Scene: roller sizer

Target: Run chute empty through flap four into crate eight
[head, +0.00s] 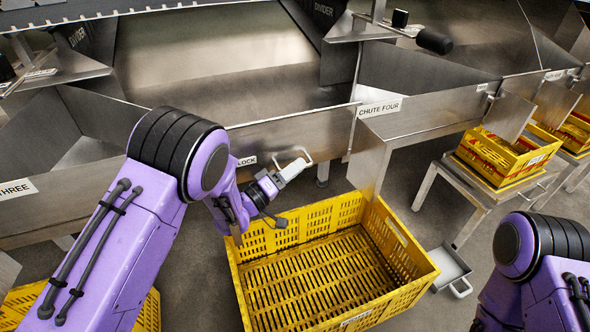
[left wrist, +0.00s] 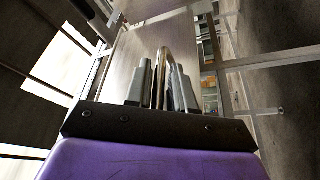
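The sheet-metal trough with the CHUTE FOUR label (head: 380,107) crosses the middle of the head view. A flat metal plate (head: 368,158) hangs at its right, above the crate. My left gripper (head: 283,176) is beside a pale loop handle (head: 297,160), right of a sign reading LOCK (head: 247,160). In the left wrist view a thin bar (left wrist: 161,75) stands between its close-set fingers (left wrist: 162,88). A yellow crate (head: 405,238) sits on the floor below, its visible floor empty; its label is too small to read. My right arm shows at lower right, its gripper hidden.
A second yellow crate (head: 508,155) stands on a metal stand (head: 470,190) at the right. A small metal scoop-like tray (head: 447,268) lies beside the empty crate. A THREE label (head: 17,189) marks the trough at left. Another yellow crate edge (head: 150,312) shows at lower left.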

